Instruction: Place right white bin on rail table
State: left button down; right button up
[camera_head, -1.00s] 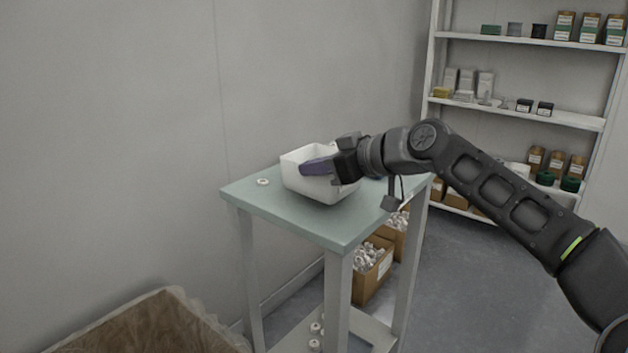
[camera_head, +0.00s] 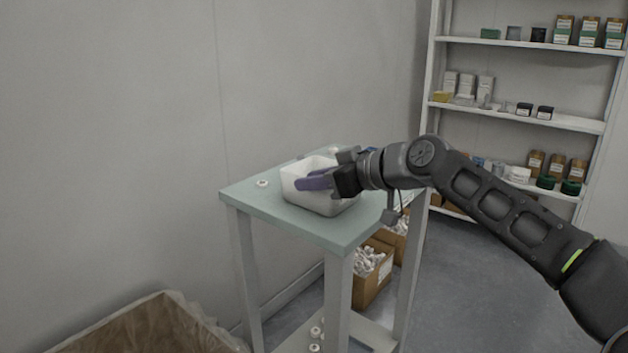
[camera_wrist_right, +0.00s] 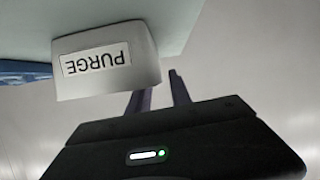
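The white bin (camera_head: 322,206) stands upright on the pale green top of the small table (camera_head: 260,203) and appears to rest on it. My right gripper (camera_head: 318,180) reaches in from the right at the bin's rim, its purple fingers spread. In the right wrist view the bin (camera_wrist_right: 148,62) appears upside down with a PURGE label. There, the fingers of my right gripper (camera_wrist_right: 158,95) stand apart, one partly hidden behind the bin's wall and one outside it. My left gripper is out of view.
Small white round parts (camera_head: 262,183) lie on the tabletop. Cardboard boxes of parts (camera_head: 372,280) sit under the table. A lined brown bin (camera_head: 150,330) stands at the lower left. Stocked shelves (camera_head: 560,122) stand at the right. A grey wall is behind the table.

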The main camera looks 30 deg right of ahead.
jog(key=shift+r, duration=0.1)
jog(key=shift+r+p, duration=0.25)
jog(key=shift+p, duration=0.15)
jog(key=p+v, duration=0.1)
jog(key=v, duration=1.1)
jog(key=shift+f, duration=0.1)
